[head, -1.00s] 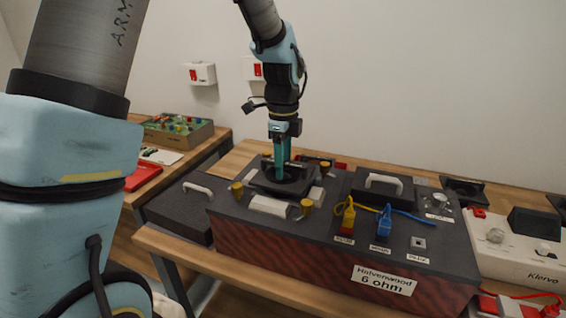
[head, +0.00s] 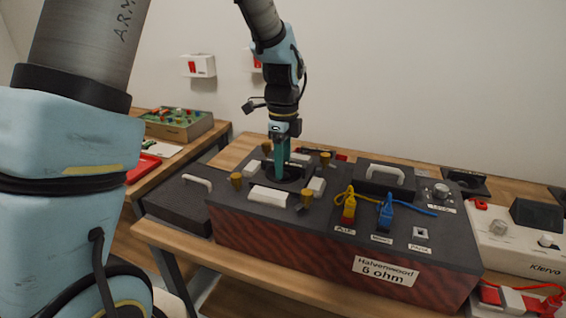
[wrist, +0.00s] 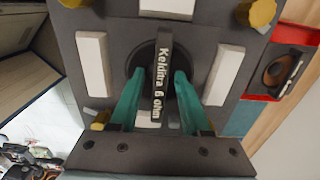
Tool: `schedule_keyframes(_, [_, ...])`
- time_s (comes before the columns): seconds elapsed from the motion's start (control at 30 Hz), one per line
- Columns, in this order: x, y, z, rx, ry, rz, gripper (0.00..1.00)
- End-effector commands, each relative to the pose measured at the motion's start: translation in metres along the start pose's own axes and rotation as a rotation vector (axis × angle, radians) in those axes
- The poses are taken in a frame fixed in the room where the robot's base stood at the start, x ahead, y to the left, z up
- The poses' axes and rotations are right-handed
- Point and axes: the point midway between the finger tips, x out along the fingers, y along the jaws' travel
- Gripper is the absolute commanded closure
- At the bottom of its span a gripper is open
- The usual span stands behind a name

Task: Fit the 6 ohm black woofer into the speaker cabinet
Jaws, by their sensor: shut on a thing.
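The black woofer (head: 296,173) is at the opening in the top of the speaker cabinet (head: 310,225), whose front label reads "Halvenwood 6 ohm". In the wrist view the woofer's grip bar (wrist: 163,60) reads "Kelvira 6 ohm", and its round cone shows behind the bar. White blocks and brass-coloured knobs on the cabinet (wrist: 118,20) surround it. My gripper (head: 281,177) points down, its teal fingers (wrist: 158,78) shut on the grip bar. The woofer looks low and about level between the blocks; I cannot tell whether it is fully seated.
A yellow plug (head: 349,208) and a blue plug (head: 385,214) stand on the cabinet top, near a handled black lid (head: 370,178). Another black speaker (head: 466,181) lies behind. A red tray (wrist: 292,35) holds a brown-coned speaker. A white Klervo unit (head: 520,250) stands at right.

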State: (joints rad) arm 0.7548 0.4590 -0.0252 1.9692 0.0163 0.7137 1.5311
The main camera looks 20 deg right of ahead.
Motion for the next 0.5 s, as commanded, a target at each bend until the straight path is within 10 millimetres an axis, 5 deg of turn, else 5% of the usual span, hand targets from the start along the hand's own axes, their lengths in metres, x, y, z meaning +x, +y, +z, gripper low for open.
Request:
schedule_keyframes(0.17, [-0.0015,-0.0008,0.0000,0.000,0.000,-0.003,1.00])
schedule_keyframes(0.2, [-0.0015,-0.0008,0.0000,0.000,0.000,-0.003,0.48])
schedule_keyframes(0.5, [-0.0007,-0.0003,0.0000,0.000,0.000,-0.001,0.18])
